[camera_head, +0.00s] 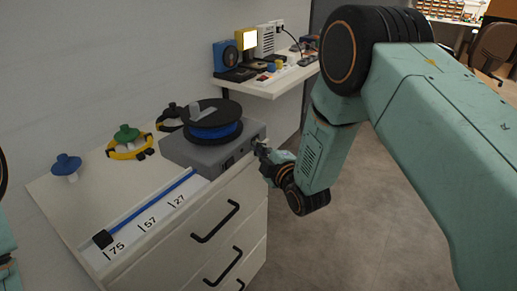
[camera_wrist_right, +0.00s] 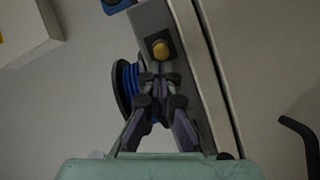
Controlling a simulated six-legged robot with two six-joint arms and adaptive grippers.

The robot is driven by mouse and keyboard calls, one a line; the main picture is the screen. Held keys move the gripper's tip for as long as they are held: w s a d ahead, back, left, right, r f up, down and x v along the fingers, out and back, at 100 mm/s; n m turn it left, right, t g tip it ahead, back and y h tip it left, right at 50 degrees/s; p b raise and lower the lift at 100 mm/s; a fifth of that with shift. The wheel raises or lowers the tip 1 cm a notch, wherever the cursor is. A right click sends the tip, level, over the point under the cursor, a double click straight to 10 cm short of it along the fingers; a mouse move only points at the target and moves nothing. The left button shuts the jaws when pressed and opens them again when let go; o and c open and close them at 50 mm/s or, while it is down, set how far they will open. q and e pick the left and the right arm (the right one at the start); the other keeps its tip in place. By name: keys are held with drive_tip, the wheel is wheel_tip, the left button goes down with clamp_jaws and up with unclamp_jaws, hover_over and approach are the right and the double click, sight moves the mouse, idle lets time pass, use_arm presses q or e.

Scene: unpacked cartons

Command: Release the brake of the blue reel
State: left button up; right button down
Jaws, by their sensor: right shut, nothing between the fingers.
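The blue reel (camera_head: 213,130), with black flanges, sits on a grey box (camera_head: 190,155) on a white drawer cabinet; its blue winding also shows in the wrist view (camera_wrist_right: 129,78). A yellow-orange round knob (camera_wrist_right: 161,50) is on the grey box's face in the wrist view; whether it is the brake I cannot tell. My right gripper (camera_head: 262,149) is at the box's right end; in the wrist view its fingertips (camera_wrist_right: 160,84) are together, empty, just below the knob. Contact with the knob is unclear. My left gripper is not visible.
A blue strip (camera_head: 155,198) runs from the box to a black block (camera_head: 103,239) by the printed 75. Green (camera_head: 127,134) and blue (camera_head: 66,164) knobbed items stand at the cabinet's back. A shelf (camera_head: 270,88) with devices is behind. Floor at right is clear.

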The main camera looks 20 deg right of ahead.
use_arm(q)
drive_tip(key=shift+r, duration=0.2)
use_arm(e)
drive_tip(key=shift+d+n+y, duration=0.4)
drive_tip(key=shift+n+y, duration=0.2)
drive_tip(key=shift+y, duration=0.2)
drive_tip(key=shift+w+d+n+g+y+p, duration=0.1)
drive_tip(key=shift+d+n+g+y+p, duration=0.3)
drive_tip(key=shift+d+p, duration=0.4)
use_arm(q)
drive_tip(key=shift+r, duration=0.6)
